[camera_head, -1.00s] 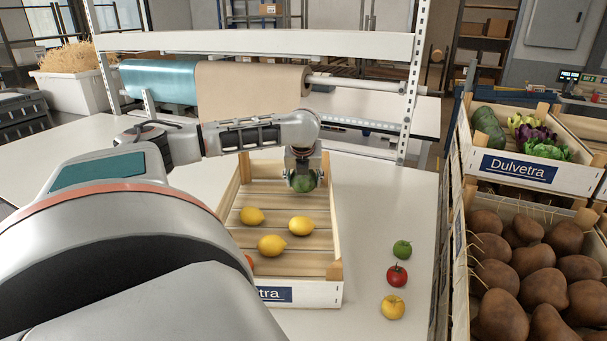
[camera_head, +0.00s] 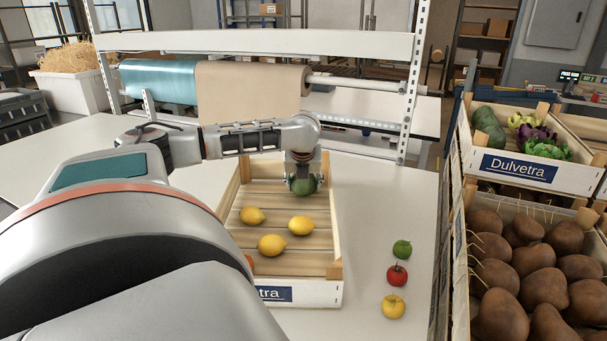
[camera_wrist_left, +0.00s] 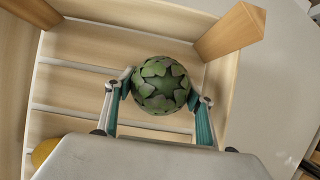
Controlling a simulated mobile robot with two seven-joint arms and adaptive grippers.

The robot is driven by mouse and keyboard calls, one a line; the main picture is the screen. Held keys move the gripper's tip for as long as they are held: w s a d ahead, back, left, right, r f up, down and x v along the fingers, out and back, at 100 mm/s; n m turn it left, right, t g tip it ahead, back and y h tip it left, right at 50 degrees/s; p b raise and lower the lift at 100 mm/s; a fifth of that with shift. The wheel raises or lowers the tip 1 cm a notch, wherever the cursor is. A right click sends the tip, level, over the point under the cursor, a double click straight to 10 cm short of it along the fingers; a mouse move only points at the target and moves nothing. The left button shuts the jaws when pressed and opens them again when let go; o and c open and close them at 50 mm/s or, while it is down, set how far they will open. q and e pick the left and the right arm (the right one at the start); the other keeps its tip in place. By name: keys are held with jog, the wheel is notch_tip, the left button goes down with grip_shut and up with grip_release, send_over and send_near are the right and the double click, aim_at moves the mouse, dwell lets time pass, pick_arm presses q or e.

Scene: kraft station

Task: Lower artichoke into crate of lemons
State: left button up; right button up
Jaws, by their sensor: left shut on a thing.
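The green artichoke (camera_head: 304,186) is held between the fingers of my left gripper (camera_head: 302,182), at the back right of the wooden crate (camera_head: 335,225). In the left wrist view the artichoke (camera_wrist_left: 160,85) sits between the two teal fingers, over the slatted crate floor near a corner post. I cannot tell whether it touches the floor. Lemons lie in the crate: one at left (camera_head: 252,215), one in the middle (camera_head: 301,225), one nearer the front (camera_head: 271,245). A lemon edge (camera_wrist_left: 45,150) shows in the wrist view. My right gripper is not in view.
A lime (camera_head: 402,249), a tomato (camera_head: 397,275) and a yellow fruit (camera_head: 393,306) lie on the table right of the crate. Crates of potatoes (camera_head: 530,260) and vegetables (camera_head: 515,168) stand at right. A paper roll rack (camera_head: 250,85) is behind. My arm hides the crate's front left.

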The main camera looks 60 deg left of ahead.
pick_arm(q)
jog(key=shift+f, duration=0.5)
dwell(0.4)
jog(key=o, duration=1.4)
jog(key=shift+c, duration=0.2)
jog(key=shift+r, duration=0.1)
jog(key=v, duration=1.2)
